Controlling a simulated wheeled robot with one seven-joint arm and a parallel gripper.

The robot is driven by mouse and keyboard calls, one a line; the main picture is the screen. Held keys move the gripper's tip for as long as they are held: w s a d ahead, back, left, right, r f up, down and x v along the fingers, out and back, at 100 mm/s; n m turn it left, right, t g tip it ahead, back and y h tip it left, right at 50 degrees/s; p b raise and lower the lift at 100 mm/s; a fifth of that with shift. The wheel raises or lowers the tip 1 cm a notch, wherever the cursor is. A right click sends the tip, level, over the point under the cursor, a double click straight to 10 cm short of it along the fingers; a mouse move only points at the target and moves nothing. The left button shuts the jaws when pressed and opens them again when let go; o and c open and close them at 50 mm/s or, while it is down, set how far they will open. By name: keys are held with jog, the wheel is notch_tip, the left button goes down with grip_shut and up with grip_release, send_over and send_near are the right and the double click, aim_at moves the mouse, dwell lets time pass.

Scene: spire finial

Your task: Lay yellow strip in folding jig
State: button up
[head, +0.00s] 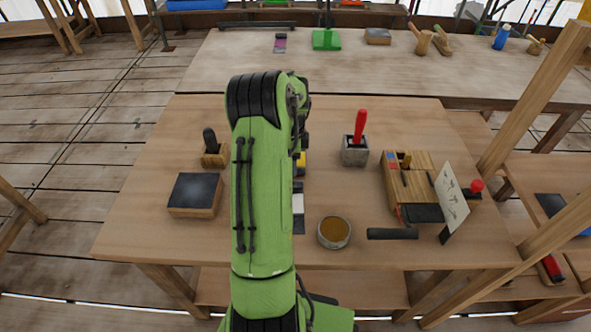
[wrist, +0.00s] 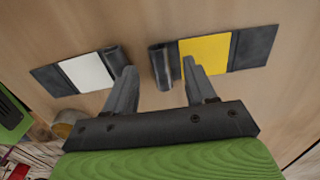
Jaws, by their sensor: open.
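The yellow strip (wrist: 207,54) lies flat on the wooden table in the wrist view, with a dark panel on its right and a dark rolled end on its left. A bit of its yellow shows in the head view (head: 300,162) beside my arm. My gripper (wrist: 159,72) is open and empty. In the wrist view its fingers appear on either side of the rolled end; their height above it cannot be told. The wooden device with a dark plate and red knob (head: 395,178), at the table's right, looks like the folding jig. My arm hides the gripper in the head view.
A white strip (wrist: 86,72) with dark ends lies left of the yellow one in the wrist view.

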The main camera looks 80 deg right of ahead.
notch_tip(320, 180, down, 2)
jog(key=shift+f, duration=0.25)
jog(key=shift+r, duration=0.1)
grip_shut()
notch_tip(320, 180, up, 10)
jog(key=p, duration=0.2)
jog(key=shift+p, duration=0.3)
